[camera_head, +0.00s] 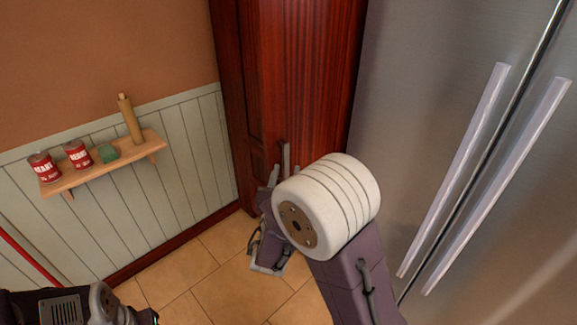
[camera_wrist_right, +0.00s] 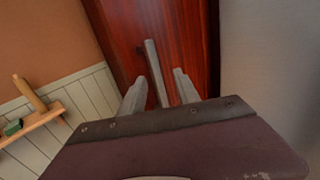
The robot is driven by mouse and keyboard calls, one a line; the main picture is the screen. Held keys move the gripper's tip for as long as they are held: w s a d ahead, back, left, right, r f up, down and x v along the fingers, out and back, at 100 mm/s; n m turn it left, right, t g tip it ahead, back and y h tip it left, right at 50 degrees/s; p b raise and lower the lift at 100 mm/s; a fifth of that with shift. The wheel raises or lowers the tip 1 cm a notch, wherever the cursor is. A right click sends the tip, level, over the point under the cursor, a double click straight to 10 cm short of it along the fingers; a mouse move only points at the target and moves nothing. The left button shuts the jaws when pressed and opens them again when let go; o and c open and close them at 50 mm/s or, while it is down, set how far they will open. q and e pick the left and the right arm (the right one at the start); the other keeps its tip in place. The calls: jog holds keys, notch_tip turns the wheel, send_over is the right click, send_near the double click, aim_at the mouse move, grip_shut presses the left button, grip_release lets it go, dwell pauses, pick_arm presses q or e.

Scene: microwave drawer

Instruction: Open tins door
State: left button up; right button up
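The tall dark-red wooden cabinet door (camera_head: 305,75) stands between the panelled wall and the fridge and looks shut. It also fills the middle of the right wrist view (camera_wrist_right: 180,35). Its upright grey bar handle (camera_wrist_right: 152,55) shows between the two fingers of my right gripper (camera_wrist_right: 160,76). In the head view the handle (camera_head: 285,155) rises just above my right gripper (camera_head: 283,172). The fingers are apart, one on each side of the bar, and I see no clear contact. My wrist hides the lower part of the door.
A steel fridge (camera_head: 420,100) with two long handles stands close on the right. A wooden shelf (camera_head: 100,172) on the left wall holds two red cans (camera_head: 77,153), a green block (camera_head: 108,153) and a rolling pin (camera_head: 130,118). The tiled floor (camera_head: 230,290) below is clear.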

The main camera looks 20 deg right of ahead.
jog(key=b+v, duration=0.1)
jog(key=v, duration=0.2)
jog(key=shift+s+a+b, duration=0.1)
jog(key=shift+s+b, duration=0.1)
jog(key=shift+b, duration=0.2)
